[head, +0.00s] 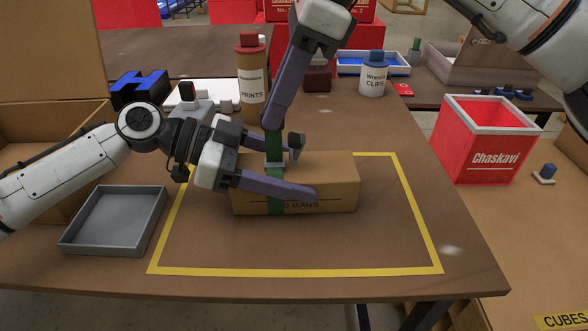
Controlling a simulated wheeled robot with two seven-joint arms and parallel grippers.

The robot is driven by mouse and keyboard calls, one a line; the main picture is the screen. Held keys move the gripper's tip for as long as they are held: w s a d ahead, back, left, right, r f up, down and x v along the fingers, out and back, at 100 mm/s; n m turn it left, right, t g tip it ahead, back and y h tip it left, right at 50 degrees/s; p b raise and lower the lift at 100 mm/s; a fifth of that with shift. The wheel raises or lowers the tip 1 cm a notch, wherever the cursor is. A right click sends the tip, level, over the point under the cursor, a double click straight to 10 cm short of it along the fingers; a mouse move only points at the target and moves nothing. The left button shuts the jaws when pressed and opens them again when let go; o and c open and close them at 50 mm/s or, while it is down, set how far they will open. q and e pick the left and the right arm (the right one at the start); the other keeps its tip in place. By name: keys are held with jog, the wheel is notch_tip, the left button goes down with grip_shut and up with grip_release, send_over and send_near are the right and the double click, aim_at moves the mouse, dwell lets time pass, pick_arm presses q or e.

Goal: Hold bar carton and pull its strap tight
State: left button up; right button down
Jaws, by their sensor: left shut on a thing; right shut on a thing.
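The brown bar carton (338,182) lies inside the yellow outline on the table, its long side toward me. A green strap (276,207) runs around its left part, with a pale buckle on top. My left gripper (305,168), coming in from the left, is shut on the carton, one finger along the near face and the other at the far side. My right gripper (272,124) comes down from above and is shut on the strap's free end, which stands up above the carton. My left finger hides part of the near face and its print.
A grey tray (75,236) sits at the table's left. A bottle (252,85), a white jar (373,80) and a blue block (138,89) stand behind. A red Chaskavi box (481,145) is at the right. The outlined area right of and before the carton is clear.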

jog(key=shift+r, duration=0.2)
pick_arm(q)
jog(key=shift+f, duration=0.1)
pick_arm(e)
jog(key=shift+r, duration=0.6)
jog(key=c, duration=1.8)
grip_release()
jog(key=shift+o, duration=0.2)
jog(key=v, duration=1.2)
